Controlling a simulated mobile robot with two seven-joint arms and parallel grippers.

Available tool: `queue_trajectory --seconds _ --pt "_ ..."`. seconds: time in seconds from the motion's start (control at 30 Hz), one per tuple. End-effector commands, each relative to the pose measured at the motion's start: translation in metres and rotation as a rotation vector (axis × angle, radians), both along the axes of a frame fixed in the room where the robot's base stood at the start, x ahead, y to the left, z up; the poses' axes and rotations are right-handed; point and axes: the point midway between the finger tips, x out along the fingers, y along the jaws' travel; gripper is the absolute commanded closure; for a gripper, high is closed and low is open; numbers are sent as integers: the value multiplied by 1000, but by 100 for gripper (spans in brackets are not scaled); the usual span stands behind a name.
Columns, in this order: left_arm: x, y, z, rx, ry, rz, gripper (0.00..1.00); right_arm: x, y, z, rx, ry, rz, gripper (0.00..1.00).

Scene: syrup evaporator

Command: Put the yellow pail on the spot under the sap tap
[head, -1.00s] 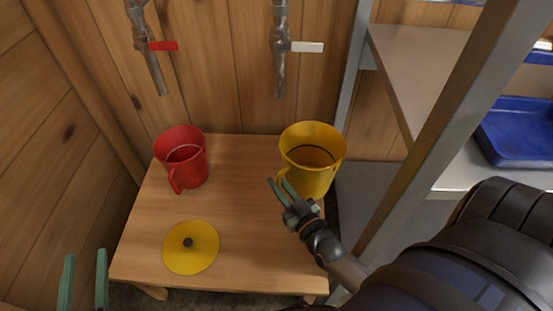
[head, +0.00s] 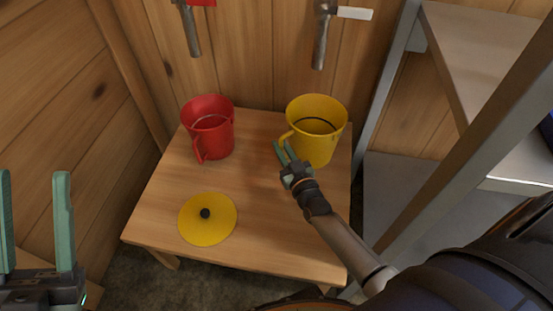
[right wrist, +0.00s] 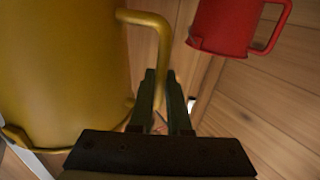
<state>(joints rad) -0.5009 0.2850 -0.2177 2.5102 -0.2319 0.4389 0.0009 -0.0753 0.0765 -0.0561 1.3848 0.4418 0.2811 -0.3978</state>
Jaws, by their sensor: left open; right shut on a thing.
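The yellow pail (head: 318,148) is upright at the back right of the wooden table (head: 270,225), below the tap with the white lever (head: 322,40). I cannot tell whether its base touches the tabletop. My right gripper (head: 280,148) is shut on the pail's handle, on its left front side. In the right wrist view the handle (right wrist: 160,60) runs down between the fingers (right wrist: 166,90), beside the pail's wall (right wrist: 65,70). My left gripper (head: 33,175) is open and empty at the far left. Any spot mark under the pail is hidden.
A red pail (head: 212,140) stands at the table's back left, below a tap with a red lever (head: 190,28). A yellow disc with a black knob (head: 207,222) lies at the front left. Grey shelving (head: 400,110) borders the table's right side. The front right tabletop is clear.

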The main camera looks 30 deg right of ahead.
Motion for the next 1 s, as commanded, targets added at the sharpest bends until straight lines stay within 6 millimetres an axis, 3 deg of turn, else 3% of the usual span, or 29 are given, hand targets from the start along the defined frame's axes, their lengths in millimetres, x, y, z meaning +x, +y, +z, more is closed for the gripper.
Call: queue_trajectory --seconds 0.03,0.2,0.37,0.57,0.93,0.97,1.0 --pt "0 -1 -14 -5 5 -7 50 9 0 -13 -3 -7 -1 100" --pt "1 -2 -23 -17 18 -22 50 21 1 -26 -3 -6 -1 100" --pt "1 -2 -29 -23 23 -29 50 27 1 -33 -3 -6 -1 100" --pt "2 -3 -47 -40 40 -43 50 28 1 -62 -5 -5 -1 100" --pt "2 -4 -50 -34 49 -53 50 28 1 -65 -3 -6 -2 100" --pt "2 -4 -50 -34 49 -53 50 27 1 -67 -1 -2 -1 83" --pt "2 -5 -49 -33 48 -53 50 27 1 -66 -1 -2 -1 79"
